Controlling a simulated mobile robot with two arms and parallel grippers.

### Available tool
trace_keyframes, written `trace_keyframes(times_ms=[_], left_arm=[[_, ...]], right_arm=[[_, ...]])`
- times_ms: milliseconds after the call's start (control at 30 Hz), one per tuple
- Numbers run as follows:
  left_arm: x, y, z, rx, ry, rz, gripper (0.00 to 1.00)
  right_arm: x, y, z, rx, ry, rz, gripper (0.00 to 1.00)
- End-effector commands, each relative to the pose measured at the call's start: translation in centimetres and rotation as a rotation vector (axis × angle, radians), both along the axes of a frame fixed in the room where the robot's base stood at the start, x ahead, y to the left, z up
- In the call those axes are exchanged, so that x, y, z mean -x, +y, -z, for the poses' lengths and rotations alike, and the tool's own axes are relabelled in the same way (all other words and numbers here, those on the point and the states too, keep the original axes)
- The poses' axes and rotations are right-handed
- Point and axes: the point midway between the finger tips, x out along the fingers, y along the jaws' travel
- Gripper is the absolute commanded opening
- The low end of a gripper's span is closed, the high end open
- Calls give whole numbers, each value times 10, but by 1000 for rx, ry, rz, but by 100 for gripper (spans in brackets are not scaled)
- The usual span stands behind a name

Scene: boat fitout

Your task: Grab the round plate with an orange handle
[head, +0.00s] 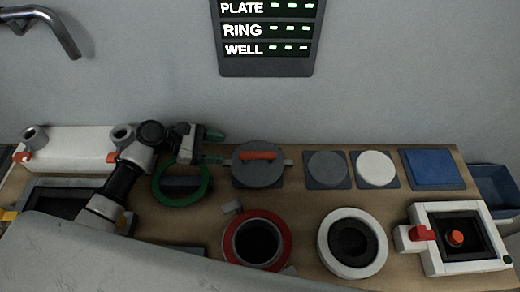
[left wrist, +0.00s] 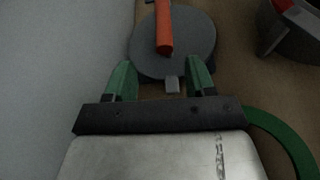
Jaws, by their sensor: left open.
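The round grey plate (head: 258,174) with an orange handle (head: 258,156) lies on the workbench, right of my left gripper in the head view. In the left wrist view the plate (left wrist: 195,45) and its orange handle (left wrist: 164,30) are just beyond the fingertips. My left gripper (head: 216,148) has green fingers and is open and empty. In the left wrist view the gripper (left wrist: 160,72) has its fingers spread, with a small grey tab of the plate (left wrist: 172,85) between them. My right gripper is not in view.
A green ring (head: 156,193) lies below my left gripper. The wall is close behind.

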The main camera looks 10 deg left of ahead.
Motion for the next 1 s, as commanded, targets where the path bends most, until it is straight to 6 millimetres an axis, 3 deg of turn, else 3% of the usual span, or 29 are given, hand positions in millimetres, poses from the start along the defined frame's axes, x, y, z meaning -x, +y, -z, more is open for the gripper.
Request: trace_keyframes(times_ms=[233,367,700,1000], left_arm=[[-9,-34,12,3,-1,1,55],[-11,-41,15,0,-2,2,55],[-20,-83,28,2,-1,2,55],[-21,-87,31,0,-1,0,55]], right_arm=[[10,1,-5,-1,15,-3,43],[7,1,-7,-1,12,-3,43],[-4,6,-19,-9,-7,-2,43],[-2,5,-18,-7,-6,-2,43]])
